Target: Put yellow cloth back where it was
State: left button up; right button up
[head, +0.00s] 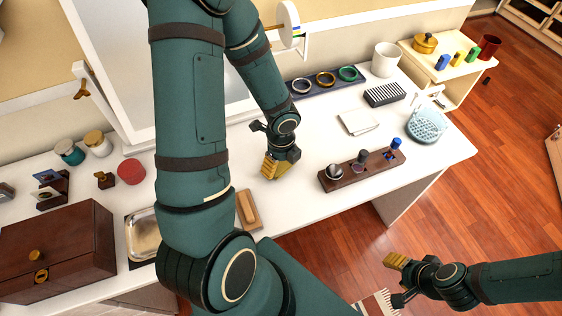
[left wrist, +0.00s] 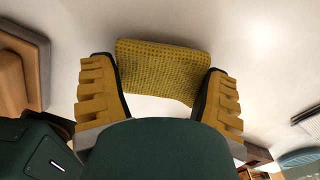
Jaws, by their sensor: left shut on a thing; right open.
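The yellow cloth (left wrist: 160,70) shows in the left wrist view as a textured, folded piece between the fingertips of my left gripper (left wrist: 160,85). In the head view my left gripper (head: 272,166) points down at the white counter near its middle, shut on the cloth. The gripper mostly hides the cloth there, and I cannot tell whether the cloth touches the counter. My right gripper (head: 397,280) is open and empty over the floor, in front of the counter.
A folded white cloth (head: 358,122) and a dark wooden holder (head: 345,178) with several stoppers lie to the right on the counter (head: 310,215). A wooden brush (head: 248,210) and metal tray (head: 143,258) lie to the left. Bare counter surrounds the left gripper.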

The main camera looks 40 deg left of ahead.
pick_arm(q)
jog(key=shift+f+b, duration=0.4)
jog(key=shift+f, duration=0.15)
jog(key=o, duration=1)
jog(key=shift+r, duration=0.1)
notch_tip(320, 180, up, 12)
